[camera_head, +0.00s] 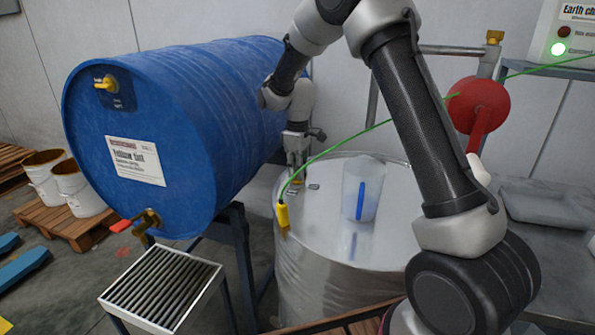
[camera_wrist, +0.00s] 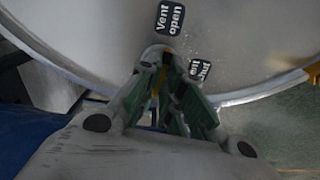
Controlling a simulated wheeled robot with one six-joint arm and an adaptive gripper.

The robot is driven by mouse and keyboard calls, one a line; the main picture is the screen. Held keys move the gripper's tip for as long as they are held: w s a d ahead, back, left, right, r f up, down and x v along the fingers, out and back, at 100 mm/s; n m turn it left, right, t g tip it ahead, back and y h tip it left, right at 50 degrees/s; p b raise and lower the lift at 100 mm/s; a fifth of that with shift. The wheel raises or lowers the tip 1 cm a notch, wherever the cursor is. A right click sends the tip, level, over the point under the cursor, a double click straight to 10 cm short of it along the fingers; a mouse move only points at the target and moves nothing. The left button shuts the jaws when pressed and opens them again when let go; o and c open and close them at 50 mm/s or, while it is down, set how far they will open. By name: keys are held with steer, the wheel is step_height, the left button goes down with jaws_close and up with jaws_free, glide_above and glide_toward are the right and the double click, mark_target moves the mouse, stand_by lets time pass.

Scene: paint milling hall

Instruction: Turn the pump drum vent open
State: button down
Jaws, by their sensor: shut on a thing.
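The pump drum is a bare steel drum (camera_head: 325,265) standing upright in the middle of the head view. Its grey lid (camera_wrist: 100,45) fills the upper part of the wrist view. My gripper (camera_head: 296,172) points down at the lid near its rim. In the wrist view my gripper (camera_wrist: 160,62) is shut on the yellow vent handle (camera_wrist: 163,73), mostly hidden between the fingers. A black "Vent open" label (camera_wrist: 170,18) lies beyond the fingertips, and a "Vent shut" label (camera_wrist: 200,69) lies right of them. The handle's exact angle is hard to tell.
A clear beaker with a blue strip (camera_head: 361,190) stands on the lid. A green cable with a yellow clamp (camera_head: 283,215) hangs over the rim. A blue drum (camera_head: 185,125) lies on a stand at left. A red disc (camera_head: 478,105) is at right.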

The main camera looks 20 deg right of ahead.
steer(key=shift+n, duration=0.6)
steer(key=c, duration=1.6)
jaws_free()
steer(key=shift+r, duration=0.1)
step_height(320, 180, up, 12)
